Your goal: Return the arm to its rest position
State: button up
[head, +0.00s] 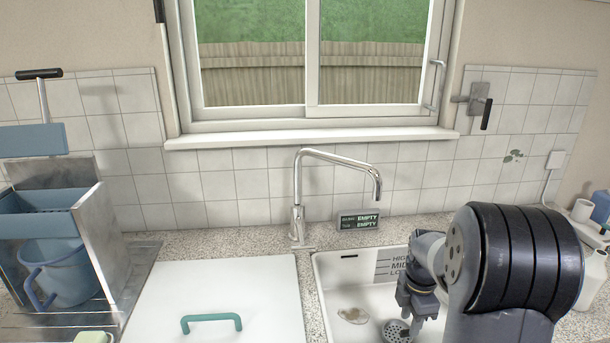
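My arm reaches in from the lower right of the head view, its large dark joint in front of the counter's right part. My gripper (417,312) points down over the white sink basin (345,285), beside the drain strainer (397,331). Its fingertips are small and partly cut off by the view, so I cannot tell whether it is open or shut. I see nothing clearly held in it.
A tap (297,200) arches over the basin's back edge near a small display (358,222) reading EMPTY. A white lid (215,285) with a green handle (211,322) lies left of the basin. A metal rack (88,235) with a blue jug (65,275) stands left; bottles (592,280) stand right.

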aim_at(407, 333)
notch_tip(407, 333, down, 6)
jog(key=shift+f, duration=0.15)
jog(key=shift+r+p, duration=0.4)
jog(key=shift+r, duration=0.05)
